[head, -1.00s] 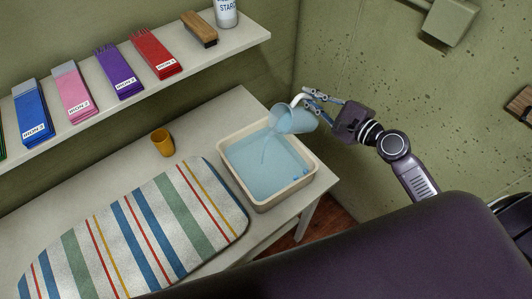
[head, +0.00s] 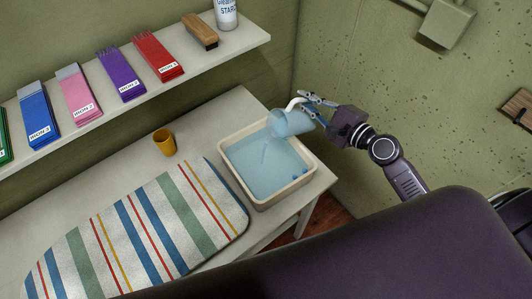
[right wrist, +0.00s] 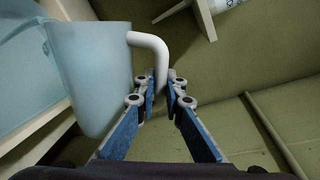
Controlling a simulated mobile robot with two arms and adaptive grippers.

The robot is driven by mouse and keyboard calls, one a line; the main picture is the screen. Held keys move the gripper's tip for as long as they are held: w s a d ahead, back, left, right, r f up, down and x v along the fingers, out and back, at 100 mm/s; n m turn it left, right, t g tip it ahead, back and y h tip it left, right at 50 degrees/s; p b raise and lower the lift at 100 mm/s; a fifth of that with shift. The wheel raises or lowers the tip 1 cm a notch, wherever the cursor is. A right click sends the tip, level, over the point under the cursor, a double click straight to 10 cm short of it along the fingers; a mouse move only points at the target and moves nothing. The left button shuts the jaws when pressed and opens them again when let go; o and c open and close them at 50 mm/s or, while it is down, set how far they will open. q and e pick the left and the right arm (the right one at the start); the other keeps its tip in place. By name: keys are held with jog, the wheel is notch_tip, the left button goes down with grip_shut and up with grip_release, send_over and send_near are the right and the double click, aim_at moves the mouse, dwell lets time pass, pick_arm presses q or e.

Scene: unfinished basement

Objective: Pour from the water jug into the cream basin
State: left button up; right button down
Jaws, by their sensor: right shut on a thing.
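The water jug (head: 292,123) is translucent blue with a white handle. It is tilted to the left over the far right part of the cream basin (head: 309,175), and a thin stream falls from its mouth. The basin stands at the table's right end with a broad pool of bluish water in it. My right gripper (head: 314,99) is shut on the jug's handle. In the right wrist view the white handle (right wrist: 150,45) runs down between the fingertips, with the jug body (right wrist: 90,75) to the left. My left gripper is not in view.
A yellow cup (head: 164,142) stands on the table left of the basin. A striped ironing pad (head: 140,235) lies in front of it. A wall shelf (head: 110,100) with coloured packs, a brush (head: 200,31) and a starch can (head: 227,14) is above. A wall is close on the right.

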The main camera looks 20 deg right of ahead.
jog(key=shift+s+a+f+n+h+p, duration=0.1)
jog(key=shift+s+a+n+h+p, duration=0.1)
jog(key=shift+a+n+p, duration=0.45)
jog(key=shift+s+a+f+n+h+p, duration=0.1)
jog(key=shift+s+a+n+p, duration=0.1)
jog(key=shift+a+n+p, duration=0.4)
dwell(0.4)
dwell(0.7)
